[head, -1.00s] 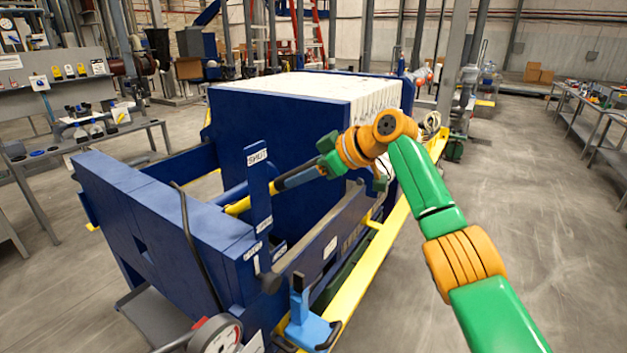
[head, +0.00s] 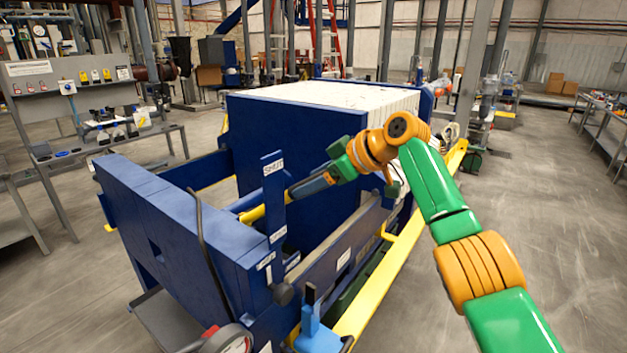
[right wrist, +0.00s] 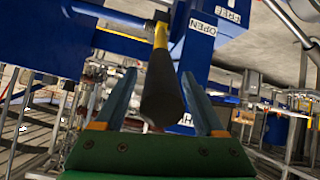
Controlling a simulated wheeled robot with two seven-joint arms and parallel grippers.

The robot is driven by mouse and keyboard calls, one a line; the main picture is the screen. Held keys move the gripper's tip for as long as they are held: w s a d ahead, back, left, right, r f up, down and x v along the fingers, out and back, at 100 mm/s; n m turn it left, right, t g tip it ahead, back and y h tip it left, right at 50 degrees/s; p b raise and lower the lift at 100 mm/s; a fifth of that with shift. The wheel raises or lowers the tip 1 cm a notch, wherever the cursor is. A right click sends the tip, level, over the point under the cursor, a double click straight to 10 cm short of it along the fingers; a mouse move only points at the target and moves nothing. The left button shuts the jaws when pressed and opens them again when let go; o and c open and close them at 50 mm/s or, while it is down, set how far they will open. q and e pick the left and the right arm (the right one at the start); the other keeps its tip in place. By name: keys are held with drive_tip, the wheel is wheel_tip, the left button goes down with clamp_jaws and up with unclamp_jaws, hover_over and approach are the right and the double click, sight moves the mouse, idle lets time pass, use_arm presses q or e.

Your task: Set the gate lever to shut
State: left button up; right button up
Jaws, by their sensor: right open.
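The gate lever (head: 255,213) is a yellow bar on the blue press, running beside an upright blue plate with a SHUT label (head: 273,168). In the right wrist view the lever's dark grip (right wrist: 161,88) lies between my two blue fingers, with clear gaps at the sides. My right gripper (head: 305,188) is open around the grip, not closed on it. OPEN (right wrist: 202,27) and FREE (right wrist: 231,14) labels show on the blue plate beyond. In the head view the fingers hide most of the grip. My left gripper is not in view.
The blue press frame (head: 180,210) and white plate stack (head: 335,98) surround the lever. A yellow rail (head: 385,275) runs along the near right side. A light blue fitting (head: 317,338) and a gauge (head: 228,340) stand in front. The floor at right is clear.

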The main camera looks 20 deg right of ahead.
drive_tip(key=shift+s+d+r+b, duration=0.1)
drive_tip(key=shift+s+d+b, duration=0.1)
drive_tip(key=shift+b, duration=0.15)
drive_tip(key=b+v, duration=0.2)
drive_tip(key=v, duration=0.4)
drive_tip(key=shift+s+d+r, duration=0.1)
drive_tip(key=shift+s+r, duration=0.1)
drive_tip(key=shift+r, duration=0.1)
drive_tip(key=shift+w, duration=0.1)
